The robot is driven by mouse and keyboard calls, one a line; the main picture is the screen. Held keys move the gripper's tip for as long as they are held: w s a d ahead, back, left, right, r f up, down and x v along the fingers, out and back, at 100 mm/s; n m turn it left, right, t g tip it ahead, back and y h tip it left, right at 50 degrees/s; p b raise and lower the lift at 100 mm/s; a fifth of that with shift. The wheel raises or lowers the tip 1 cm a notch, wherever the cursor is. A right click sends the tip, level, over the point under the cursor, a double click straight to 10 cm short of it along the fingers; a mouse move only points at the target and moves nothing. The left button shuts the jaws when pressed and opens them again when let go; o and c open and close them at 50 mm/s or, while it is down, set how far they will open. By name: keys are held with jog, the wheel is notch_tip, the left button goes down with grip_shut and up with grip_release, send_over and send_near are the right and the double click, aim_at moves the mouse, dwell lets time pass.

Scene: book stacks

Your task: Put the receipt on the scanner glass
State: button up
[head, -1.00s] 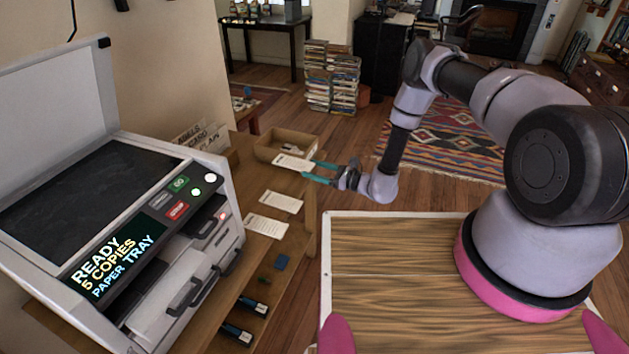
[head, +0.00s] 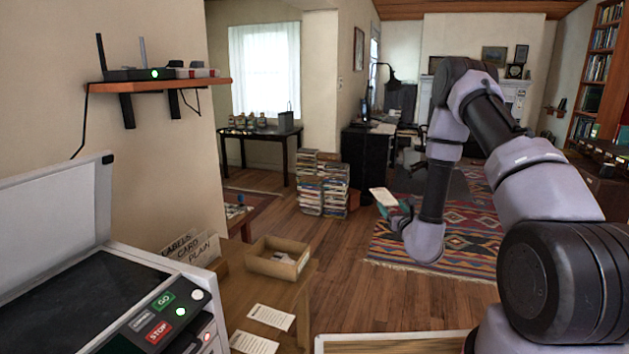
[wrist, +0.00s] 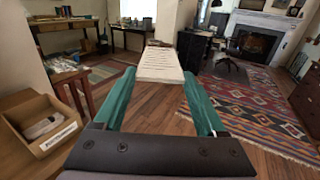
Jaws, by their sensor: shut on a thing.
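My gripper (head: 392,203) is shut on a white printed slip, the receipt (head: 383,196), and holds it in the air right of the table. In the wrist view the receipt (wrist: 159,65) sticks out ahead between the two green fingers (wrist: 160,95). The scanner glass (head: 75,300) is the dark pane on the copier at the lower left, and its lid (head: 50,225) stands raised. The glass is bare where it shows. My gripper is well to the right of it and apart from it.
An open cardboard box (head: 280,258) stands on the wooden table, with two printed slips (head: 271,317) (head: 252,343) nearer me. Card dividers (head: 190,250) stand beside the copier. A shelf with a router (head: 150,74) juts from the wall above.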

jog(key=s+d+r+m+h, duration=0.1)
jog(key=d+r+h, duration=0.1)
jog(key=d, duration=0.2)
jog(key=s+a+f+n+g+y, duration=0.1)
jog(key=a+f+n+g+y, duration=0.2)
jog(key=a+f+n+y, duration=0.65)
jog(key=a+f+g+y, duration=0.35)
jog(key=a+f, duration=0.35)
jog(key=a, duration=0.8)
jog(key=s+a+f+n+g+y, duration=0.3)
jog(key=s+a+f+g, duration=0.1)
jog(key=s+a+f, duration=0.2)
jog(key=shift+a+n, duration=0.35)
jog(key=shift+a, duration=0.05)
jog(key=shift+f, duration=0.15)
notch_tip(320, 180, down, 9)
jog(key=shift+f, duration=0.2)
jog(key=shift+f, duration=0.15)
jog(key=o, duration=1.2)
jog(key=shift+o, duration=0.2)
jog(key=shift+s+g, duration=0.1)
jog(key=shift+g, duration=0.15)
